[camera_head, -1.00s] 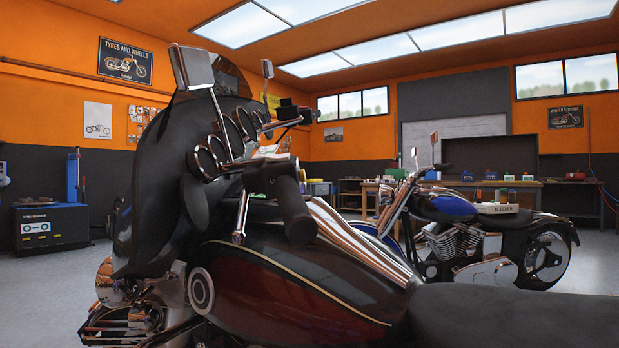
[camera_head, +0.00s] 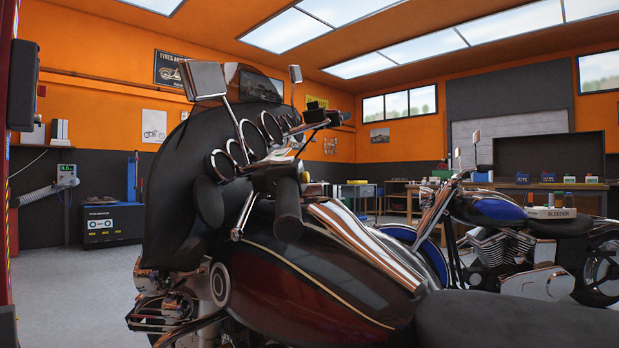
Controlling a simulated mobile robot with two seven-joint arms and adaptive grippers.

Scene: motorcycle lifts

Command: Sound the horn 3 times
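A dark red and black motorcycle (camera_head: 310,280) with a gold pinstripe fills the front of the head view. Its handlebar has a black grip (camera_head: 289,208) at the near end, with round chrome-rimmed gauges (camera_head: 240,148) beyond it. Two mirrors rise above the fairing, the nearer one (camera_head: 204,79) on the left. A horn or horn button cannot be made out for certain. Neither of my grippers is in view.
A blue motorcycle (camera_head: 497,208) stands behind at the right, with a box marked BLEEDER (camera_head: 551,212) at its seat. A red post (camera_head: 22,90) stands at the left edge. A tyre service machine (camera_head: 112,225) is at the back left, with open floor before it.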

